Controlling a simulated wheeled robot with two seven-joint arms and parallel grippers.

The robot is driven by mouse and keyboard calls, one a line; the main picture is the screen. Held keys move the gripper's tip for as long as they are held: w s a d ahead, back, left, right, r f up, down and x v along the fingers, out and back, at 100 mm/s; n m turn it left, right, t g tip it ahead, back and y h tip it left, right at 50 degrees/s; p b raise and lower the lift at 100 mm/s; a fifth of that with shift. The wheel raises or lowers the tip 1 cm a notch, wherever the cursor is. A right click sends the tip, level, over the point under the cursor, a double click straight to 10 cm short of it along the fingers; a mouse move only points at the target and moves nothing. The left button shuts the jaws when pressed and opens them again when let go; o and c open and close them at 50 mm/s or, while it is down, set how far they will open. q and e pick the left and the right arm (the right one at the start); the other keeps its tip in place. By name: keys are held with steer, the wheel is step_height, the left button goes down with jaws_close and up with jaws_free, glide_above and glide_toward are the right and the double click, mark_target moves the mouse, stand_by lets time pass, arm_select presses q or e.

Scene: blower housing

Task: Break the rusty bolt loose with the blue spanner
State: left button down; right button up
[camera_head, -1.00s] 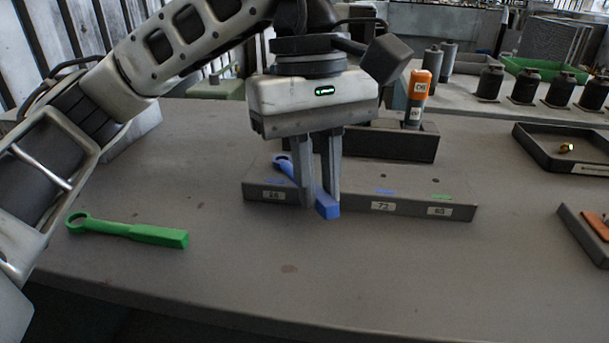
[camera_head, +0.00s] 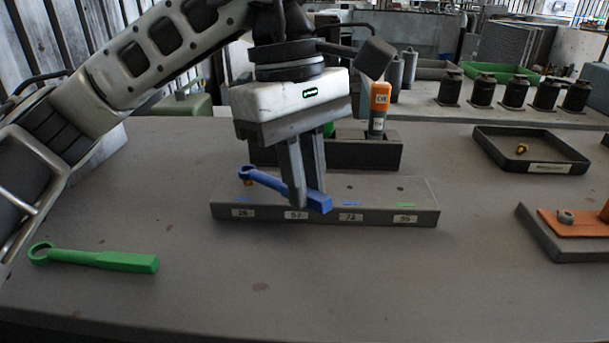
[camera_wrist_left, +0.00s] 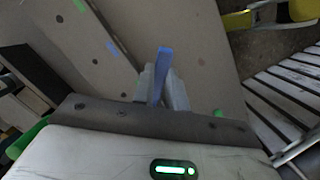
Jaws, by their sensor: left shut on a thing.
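My left gripper (camera_head: 304,203) is shut on the handle of the blue spanner (camera_head: 273,182), above the grey labelled block (camera_head: 380,190). The spanner lies slanted, its ring end at the left and its handle end at the right, near the block's front edge. A small brassy-brown bolt-like piece (camera_head: 249,183) shows just below the ring. I cannot tell whether the ring is around it or above it. In the left wrist view the blue spanner (camera_wrist_left: 162,75) stands out between the fingers. My right gripper is not in view.
A green spanner (camera_head: 110,260) lies on the table at the left. A dark holder (camera_head: 345,155) with an orange-topped tool (camera_head: 380,98) stands behind the block. At the right are a dark tray (camera_head: 548,170) with a brassy piece (camera_head: 521,149) and an orange part (camera_head: 575,223). The front table is clear.

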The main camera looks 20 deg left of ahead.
arm_select(q)
steer(key=shift+r+p, duration=0.55)
steer(key=shift+r, duration=0.55)
step_height(320, 180, up, 5)
steer(key=p, duration=0.4)
steer(key=shift+s+f, duration=0.1)
steer(key=shift+f, duration=0.1)
